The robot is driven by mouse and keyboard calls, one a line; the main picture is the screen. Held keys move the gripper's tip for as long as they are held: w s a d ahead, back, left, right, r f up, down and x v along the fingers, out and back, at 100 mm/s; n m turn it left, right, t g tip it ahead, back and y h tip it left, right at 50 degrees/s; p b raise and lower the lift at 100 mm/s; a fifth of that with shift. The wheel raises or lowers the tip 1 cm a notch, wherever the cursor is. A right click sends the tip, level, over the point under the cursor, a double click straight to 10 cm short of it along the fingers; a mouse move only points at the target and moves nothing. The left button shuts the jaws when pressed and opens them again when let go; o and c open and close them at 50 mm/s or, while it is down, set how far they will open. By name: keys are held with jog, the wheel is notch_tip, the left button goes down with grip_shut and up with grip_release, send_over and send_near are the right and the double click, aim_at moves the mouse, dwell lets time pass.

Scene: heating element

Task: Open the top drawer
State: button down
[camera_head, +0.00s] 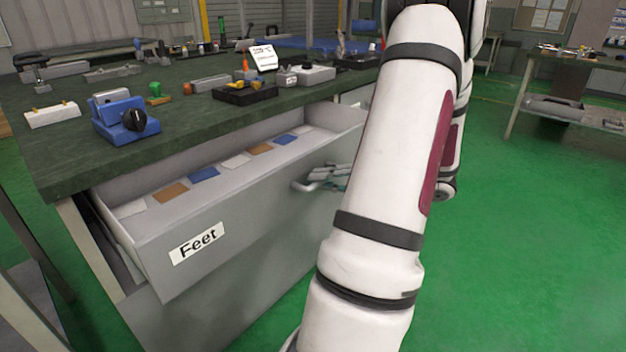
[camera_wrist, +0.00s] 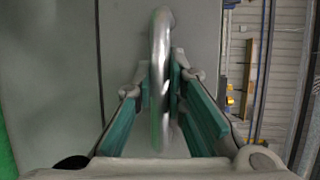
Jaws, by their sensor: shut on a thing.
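The top drawer (camera_head: 262,212) is a grey metal drawer with a "Feet" label (camera_head: 197,244) on its front. It stands pulled out from under the green workbench top (camera_head: 60,150), and its inside is visible. Its metal bar handle (camera_head: 312,184) is on the front, partly hidden by my gripper and arm. In the wrist view the handle (camera_wrist: 161,60) runs between the two green-padded fingers of my gripper (camera_wrist: 162,95). My gripper (camera_head: 340,177) is shut on the handle.
Flat white, brown and blue pieces (camera_head: 204,174) lie in the drawer. A blue device with a black knob (camera_head: 126,120) and several tools stand on the bench. Another grey drawer front (camera_head: 215,300) is below. Green floor (camera_head: 510,230) is clear to the right.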

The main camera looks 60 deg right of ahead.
jog(key=shift+s+a, duration=0.2)
jog(key=shift+s, duration=0.55)
jog(key=shift+s+a, duration=0.15)
jog(key=shift+s, duration=0.6)
jog(key=c, duration=1.9)
grip_release()
jog(key=v, duration=1.2)
jog(key=shift+w, duration=0.1)
